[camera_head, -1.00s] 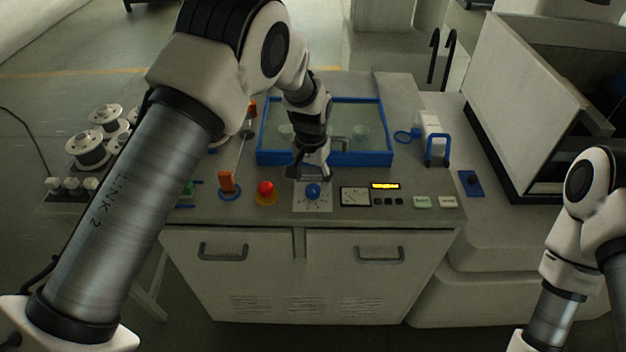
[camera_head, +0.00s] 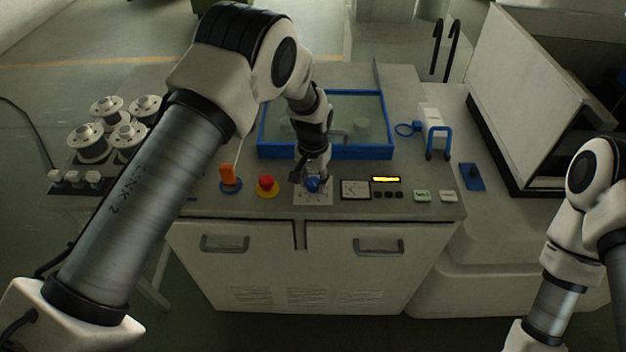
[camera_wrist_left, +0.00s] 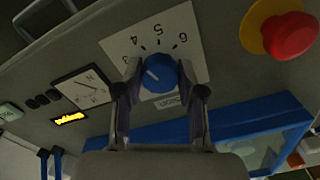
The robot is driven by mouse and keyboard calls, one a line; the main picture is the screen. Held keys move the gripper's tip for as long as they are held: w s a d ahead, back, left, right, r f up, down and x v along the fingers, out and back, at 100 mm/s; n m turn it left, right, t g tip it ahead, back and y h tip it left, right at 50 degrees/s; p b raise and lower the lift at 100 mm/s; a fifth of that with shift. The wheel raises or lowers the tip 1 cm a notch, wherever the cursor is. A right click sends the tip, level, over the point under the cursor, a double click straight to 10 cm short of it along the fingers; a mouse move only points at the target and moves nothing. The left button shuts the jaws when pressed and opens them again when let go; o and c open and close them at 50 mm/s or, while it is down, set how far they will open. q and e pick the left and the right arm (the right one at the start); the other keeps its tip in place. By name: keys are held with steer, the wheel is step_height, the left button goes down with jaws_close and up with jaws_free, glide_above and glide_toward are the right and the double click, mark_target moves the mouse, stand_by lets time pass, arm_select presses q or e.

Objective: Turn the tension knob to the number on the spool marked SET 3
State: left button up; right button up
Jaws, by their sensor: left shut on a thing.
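The blue tension knob (camera_head: 313,185) sits on a white dial plate (camera_head: 326,199) on the machine's front panel. In the left wrist view the knob (camera_wrist_left: 160,74) carries a white pointer line aimed toward the picture's upper left; the exact number is hard to tell. Digits 3 to 6 show upside down on the dial plate (camera_wrist_left: 190,30). My left gripper (camera_head: 311,181) is shut on the knob, one finger on each side in the wrist view (camera_wrist_left: 160,86). Several white spools (camera_head: 88,143) stand at the left; their markings are unreadable. My right gripper is out of view.
A red button (camera_head: 267,184) on a yellow base and an orange lever (camera_head: 230,176) are left of the knob. A meter (camera_head: 355,190) and lit yellow display (camera_head: 386,180) are right of it. A blue-rimmed tank (camera_head: 380,153) lies behind.

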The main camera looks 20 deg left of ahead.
arm_select(q)
steer(key=shift+f+n+b, duration=0.15)
steer(key=shift+n+b, duration=0.15)
steer(key=shift+n, duration=0.1)
steer(key=n+b, duration=0.1)
steer(key=n, duration=0.1)
steer(key=shift+n, duration=0.4)
steer(key=n+b, duration=0.1)
steer(key=n, duration=0.3)
steer(key=shift+d, duration=0.1)
